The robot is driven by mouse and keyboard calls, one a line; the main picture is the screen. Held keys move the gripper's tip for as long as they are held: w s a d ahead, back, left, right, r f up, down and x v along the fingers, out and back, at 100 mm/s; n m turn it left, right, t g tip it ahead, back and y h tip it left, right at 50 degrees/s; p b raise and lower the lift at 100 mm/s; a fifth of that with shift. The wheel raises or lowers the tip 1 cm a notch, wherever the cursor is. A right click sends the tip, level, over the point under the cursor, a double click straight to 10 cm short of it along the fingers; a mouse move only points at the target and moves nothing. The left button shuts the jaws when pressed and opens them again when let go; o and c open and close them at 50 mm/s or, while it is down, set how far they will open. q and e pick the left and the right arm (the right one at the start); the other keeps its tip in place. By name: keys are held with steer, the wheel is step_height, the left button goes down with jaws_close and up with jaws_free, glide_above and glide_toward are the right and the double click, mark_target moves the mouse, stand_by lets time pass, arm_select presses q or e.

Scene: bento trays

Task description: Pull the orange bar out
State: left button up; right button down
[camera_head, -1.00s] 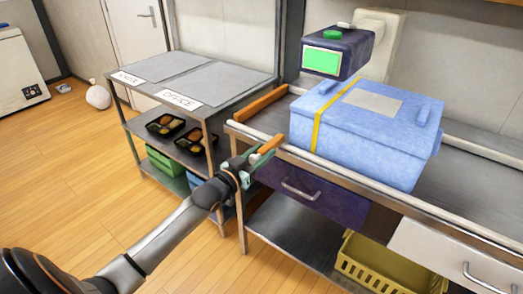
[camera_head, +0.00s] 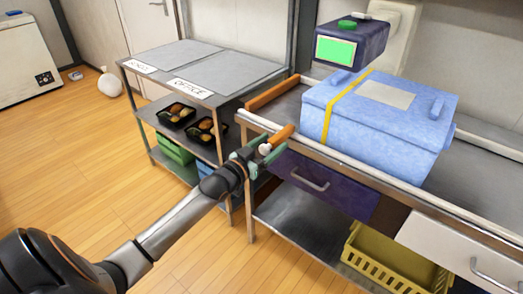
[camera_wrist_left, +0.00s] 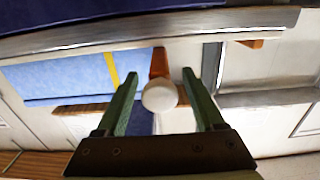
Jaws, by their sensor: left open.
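A short orange bar (camera_head: 282,135) with a round white knob (camera_head: 265,149) sticks out at the front left of the metal counter, by its front rail. In the left wrist view the orange bar (camera_wrist_left: 159,63) lies behind the white knob (camera_wrist_left: 160,96). My left gripper (camera_head: 262,153) is open, its two green fingers on either side of the knob. In the left wrist view the fingers (camera_wrist_left: 160,85) show gaps to the knob on both sides. My right gripper is not in view.
A longer orange bar (camera_head: 272,93) edges the counter's left end. A blue box (camera_head: 380,135) with a yellow strap stands on the counter. A dark purple drawer (camera_head: 330,188) is below the bar. A shelf with food trays (camera_head: 176,116) stands left.

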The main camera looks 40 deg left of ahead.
arm_select(q)
steer(key=s+a+p, duration=0.1)
steer(key=s, duration=1.1)
steer(key=shift+s, duration=0.15)
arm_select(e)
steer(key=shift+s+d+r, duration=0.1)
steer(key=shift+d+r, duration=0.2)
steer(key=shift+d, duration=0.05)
arm_select(q)
steer(key=s+d+f+m+g+h+p, duration=0.1)
steer(key=s+d+f+g+p, duration=0.8)
steer(key=s+d+f, duration=0.6)
steer(key=s+d, duration=0.2)
steer(key=d, duration=0.1)
steer(key=shift+d+f, duration=0.15)
steer(key=shift+d, duration=0.1)
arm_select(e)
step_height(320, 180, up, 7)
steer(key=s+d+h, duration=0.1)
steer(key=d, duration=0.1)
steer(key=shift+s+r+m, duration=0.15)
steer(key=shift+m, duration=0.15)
arm_select(q)
steer(key=shift+s, duration=0.1)
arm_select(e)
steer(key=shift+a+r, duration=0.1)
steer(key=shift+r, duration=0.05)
